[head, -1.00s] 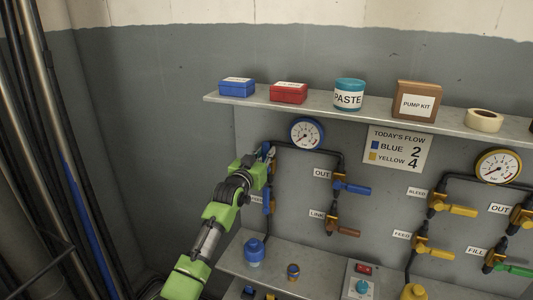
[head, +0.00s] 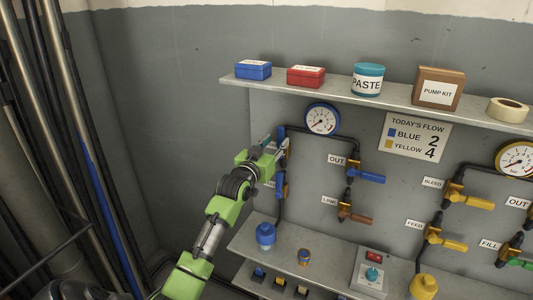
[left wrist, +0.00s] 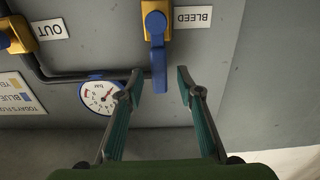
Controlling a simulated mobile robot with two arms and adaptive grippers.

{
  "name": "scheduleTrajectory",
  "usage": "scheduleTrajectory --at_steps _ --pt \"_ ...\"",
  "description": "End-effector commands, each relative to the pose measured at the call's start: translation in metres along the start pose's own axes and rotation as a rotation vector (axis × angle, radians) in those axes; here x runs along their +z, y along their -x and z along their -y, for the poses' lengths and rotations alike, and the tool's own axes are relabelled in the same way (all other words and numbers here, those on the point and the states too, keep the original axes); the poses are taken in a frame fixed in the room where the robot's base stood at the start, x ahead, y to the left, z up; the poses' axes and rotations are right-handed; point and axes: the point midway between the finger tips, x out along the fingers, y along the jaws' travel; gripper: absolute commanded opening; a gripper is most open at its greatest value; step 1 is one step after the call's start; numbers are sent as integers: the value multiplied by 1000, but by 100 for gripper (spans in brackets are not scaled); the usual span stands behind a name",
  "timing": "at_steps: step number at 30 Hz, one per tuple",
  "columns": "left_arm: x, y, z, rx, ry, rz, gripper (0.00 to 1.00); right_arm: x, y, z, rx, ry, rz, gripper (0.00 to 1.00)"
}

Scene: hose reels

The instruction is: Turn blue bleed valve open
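The blue bleed valve handle (left wrist: 158,58) shows in the left wrist view, on a yellow valve body beside the upside-down BLEED label (left wrist: 193,17). Its lever points down the picture, toward my gripper. My left gripper (left wrist: 160,83) is open, with one finger on each side of the lever's end and a visible gap on both sides. In the head view my left gripper (head: 277,147) is at the left of the blue gauge (head: 322,119), and it hides most of the bleed valve. My right gripper is not in view.
The OUT valve with its blue handle (head: 370,177) and the LINK valve with its brown handle (head: 358,217) are to the right. A shelf (head: 300,88) with boxes is above. A lower ledge (head: 325,268) holds a blue cap (head: 266,234).

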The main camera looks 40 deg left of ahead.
Motion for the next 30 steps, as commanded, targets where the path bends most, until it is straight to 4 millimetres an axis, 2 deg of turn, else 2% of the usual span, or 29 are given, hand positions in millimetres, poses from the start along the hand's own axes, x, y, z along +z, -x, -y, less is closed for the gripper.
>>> scheduleTrajectory --at_steps 6,12,18,30 --pt "2 43 0 0 0 3 33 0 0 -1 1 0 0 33" --pt "1 68 0 0 2 2 33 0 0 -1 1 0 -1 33" --pt "1 77 0 0 2 2 33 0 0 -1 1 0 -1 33" --pt "1 77 0 0 2 2 33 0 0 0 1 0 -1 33"
